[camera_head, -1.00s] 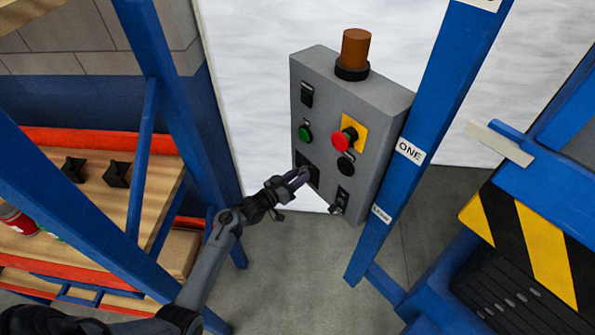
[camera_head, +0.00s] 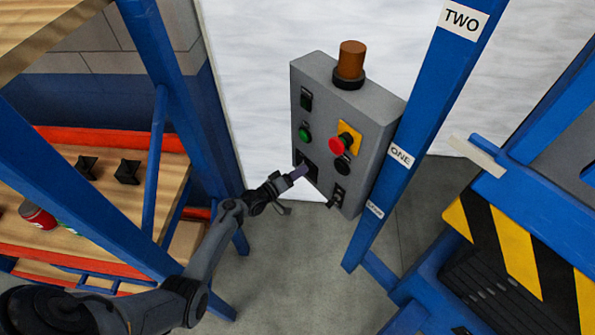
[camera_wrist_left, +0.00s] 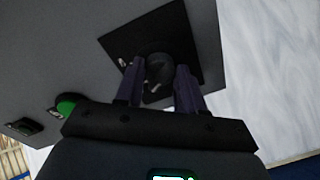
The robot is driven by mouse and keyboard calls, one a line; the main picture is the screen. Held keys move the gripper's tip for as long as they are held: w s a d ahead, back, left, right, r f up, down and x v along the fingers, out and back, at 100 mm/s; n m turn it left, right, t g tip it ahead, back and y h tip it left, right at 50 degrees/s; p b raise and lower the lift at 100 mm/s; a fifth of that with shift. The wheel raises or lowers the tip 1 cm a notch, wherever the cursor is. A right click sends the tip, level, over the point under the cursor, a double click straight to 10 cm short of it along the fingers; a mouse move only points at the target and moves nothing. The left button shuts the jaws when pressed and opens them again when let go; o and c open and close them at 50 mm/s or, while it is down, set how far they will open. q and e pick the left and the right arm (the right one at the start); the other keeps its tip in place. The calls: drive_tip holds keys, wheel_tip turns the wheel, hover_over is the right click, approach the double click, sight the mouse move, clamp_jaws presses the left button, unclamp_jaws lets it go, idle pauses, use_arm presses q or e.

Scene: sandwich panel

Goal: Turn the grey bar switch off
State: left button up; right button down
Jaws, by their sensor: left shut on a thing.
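The grey control panel (camera_head: 365,130) hangs beside a blue post. At its lower left is a black square plate (camera_head: 311,171), which shows large in the wrist view (camera_wrist_left: 185,35). A dark round switch knob (camera_wrist_left: 158,70) with a small grey bar sits on this plate. My left gripper (camera_head: 301,171) reaches it from the lower left. In the wrist view its two fingers (camera_wrist_left: 158,88) stand on either side of the knob and are shut on it. In the head view the fingers mostly hide the knob. My right gripper is not in view.
The panel also bears a green button (camera_head: 304,133), a red button (camera_head: 338,144) on a yellow plate, a black button (camera_head: 343,164), a lower-right switch (camera_head: 337,197) and an orange lamp (camera_head: 351,60). A wooden shelf (camera_head: 110,205) is left; a blue post (camera_head: 400,150) is right.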

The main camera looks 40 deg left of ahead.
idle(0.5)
use_arm(q)
drive_tip(key=o, duration=1)
drive_tip(key=shift+o, duration=0.2)
drive_tip(key=s+a+p, duration=0.1)
drive_tip(key=s, duration=0.9)
drive_tip(key=shift+s+a+r, duration=0.35)
